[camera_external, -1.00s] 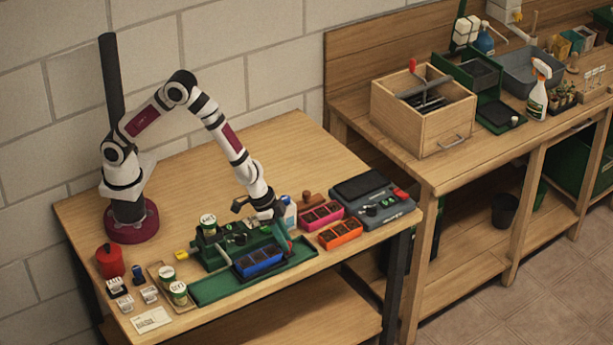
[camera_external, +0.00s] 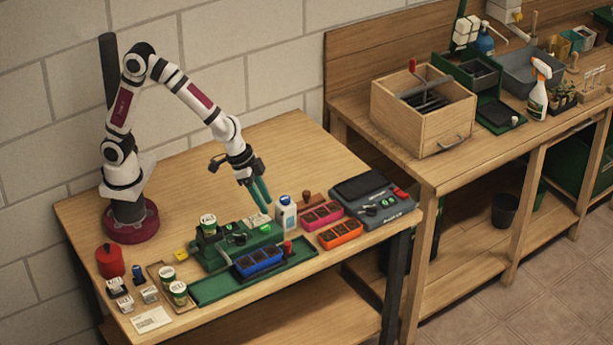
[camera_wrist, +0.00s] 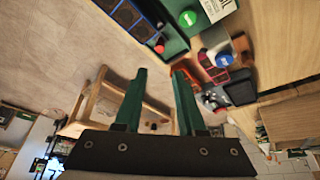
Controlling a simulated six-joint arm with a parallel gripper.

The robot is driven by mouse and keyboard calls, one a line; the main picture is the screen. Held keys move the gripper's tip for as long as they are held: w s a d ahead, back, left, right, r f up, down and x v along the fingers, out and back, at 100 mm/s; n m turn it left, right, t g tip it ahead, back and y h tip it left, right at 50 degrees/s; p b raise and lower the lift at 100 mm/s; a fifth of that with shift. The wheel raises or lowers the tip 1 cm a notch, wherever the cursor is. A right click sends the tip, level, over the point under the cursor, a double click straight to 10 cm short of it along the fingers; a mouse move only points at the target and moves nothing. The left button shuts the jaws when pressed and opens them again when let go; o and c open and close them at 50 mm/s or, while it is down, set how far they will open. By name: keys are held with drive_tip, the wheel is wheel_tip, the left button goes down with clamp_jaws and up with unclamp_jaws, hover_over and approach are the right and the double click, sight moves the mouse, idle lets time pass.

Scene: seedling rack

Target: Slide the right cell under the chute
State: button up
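The blue cell tray (camera_external: 258,260) with dark-filled cells sits on the green base tray (camera_external: 212,290), in front of the green seeding device (camera_external: 222,250). Part of the blue tray (camera_wrist: 127,14) shows at the top of the wrist view. A labelled cup (camera_external: 208,223) stands on top of the device; I cannot clearly make out the chute or which cell is under it. My gripper (camera_external: 264,203) is raised above and behind the right end of the device, near the white bottle. In the wrist view its two green fingers (camera_wrist: 160,72) are apart with nothing between them.
The white bottle (camera_external: 286,215) stands close to the right of my gripper. Pink (camera_external: 322,216) and orange (camera_external: 340,233) trays and a grey scale (camera_external: 372,204) lie farther right. Labelled cups (camera_external: 179,292) and a red canister (camera_external: 110,261) are at left. The table's back is clear.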

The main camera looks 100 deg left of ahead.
sight(288, 243)
drive_tip(key=shift+v, duration=1.15)
drive_tip(key=w+m, duration=0.1)
drive_tip(key=m, duration=0.1)
drive_tip(key=w+m+g, duration=0.1)
drive_tip(key=m, duration=0.2)
drive_tip(key=w+m+g, duration=0.1)
drive_tip(key=w+m, duration=0.1)
drive_tip(key=shift+w+r, duration=0.1)
drive_tip(key=shift+r, duration=0.1)
drive_tip(key=w+f+m+g, duration=0.1)
drive_tip(key=f+m, duration=0.2)
drive_tip(key=f, duration=0.2)
drive_tip(key=w+f+m, duration=0.1)
drive_tip(key=f+m, duration=0.3)
drive_tip(key=f, duration=0.1)
drive_tip(key=f+m+g, duration=0.1)
drive_tip(key=f+m, duration=0.3)
drive_tip(key=f, duration=0.1)
drive_tip(key=shift+w+f+g, duration=0.1)
drive_tip(key=shift+w+g, duration=0.2)
drive_tip(key=shift+w, duration=0.1)
